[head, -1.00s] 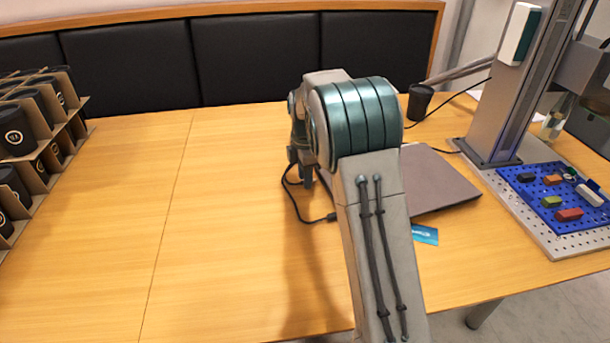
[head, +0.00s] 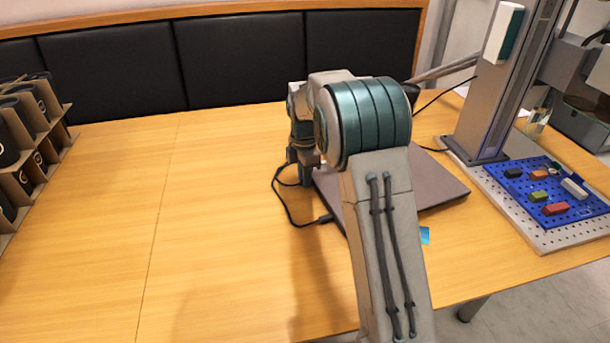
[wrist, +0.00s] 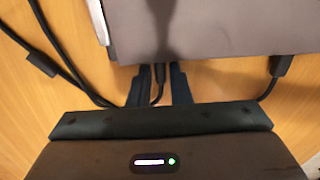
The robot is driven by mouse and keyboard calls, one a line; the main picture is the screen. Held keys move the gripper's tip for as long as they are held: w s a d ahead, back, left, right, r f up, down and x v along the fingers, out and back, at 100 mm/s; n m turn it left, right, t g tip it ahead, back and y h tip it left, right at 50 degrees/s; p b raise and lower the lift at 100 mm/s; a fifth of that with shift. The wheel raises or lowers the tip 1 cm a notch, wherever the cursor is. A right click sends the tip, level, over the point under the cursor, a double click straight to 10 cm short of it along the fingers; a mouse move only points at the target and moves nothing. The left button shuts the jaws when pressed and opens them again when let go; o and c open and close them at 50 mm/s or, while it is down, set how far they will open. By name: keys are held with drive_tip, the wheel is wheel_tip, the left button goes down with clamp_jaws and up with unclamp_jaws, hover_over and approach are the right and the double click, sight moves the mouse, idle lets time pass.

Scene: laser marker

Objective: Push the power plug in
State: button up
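The dark grey laptop (head: 440,188) lies on the table, right of and partly behind my arm. In the wrist view its edge (wrist: 225,35) runs across the top. My gripper (head: 303,178) is low at the laptop's far left corner. In the wrist view the two dark fingers of my gripper (wrist: 160,74) stand on either side of a black power plug (wrist: 158,72) with its cable. Slim gaps show beside the plug, so the fingers look open around it. The plug's tip is at the laptop's edge; how deep it sits I cannot tell.
Another black connector (wrist: 281,64) sits at the same laptop edge, to the right. Its cable (head: 285,205) loops on the table. A pegboard (head: 555,238) with a blue plate and the laser stand (head: 490,90) are at right. Cup racks (head: 30,150) stand at left. The middle-left table is clear.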

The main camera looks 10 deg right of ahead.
drive_tip(key=shift+o, duration=0.9)
drive_tip(key=shift+d, duration=0.1)
wheel_tip(320, 180, up, 14)
drive_tip(key=p, duration=0.2)
drive_tip(key=shift+f, duration=0.1)
